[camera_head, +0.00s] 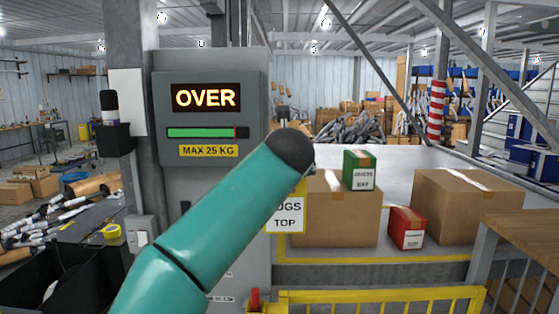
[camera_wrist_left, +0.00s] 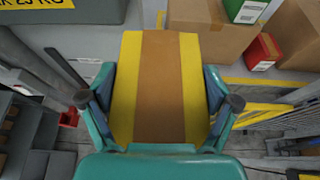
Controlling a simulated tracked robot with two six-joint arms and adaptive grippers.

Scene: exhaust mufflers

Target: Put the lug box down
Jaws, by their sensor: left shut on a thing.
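The lug box is a yellow box with a brown band down its middle, and it fills the centre of the left wrist view (camera_wrist_left: 158,85). In the head view its white label (camera_head: 285,216), reading "...UGS TOP", shows just past my arm; the arm hides most of the box. My left gripper (camera_wrist_left: 159,100) is shut on it, one finger on each side. In the wrist view the box lies in front of a large cardboard box (camera_head: 335,215); I cannot tell whether it rests on anything. My right gripper is not in view.
A green box (camera_head: 359,170) sits on the cardboard box. A red box (camera_head: 407,228) and another cardboard box (camera_head: 465,205) stand right on the grey table (camera_head: 400,160). A yellow rail (camera_head: 380,297) runs in front. The panel display (camera_head: 206,98) reads "OVER", above "MAX 25 KG".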

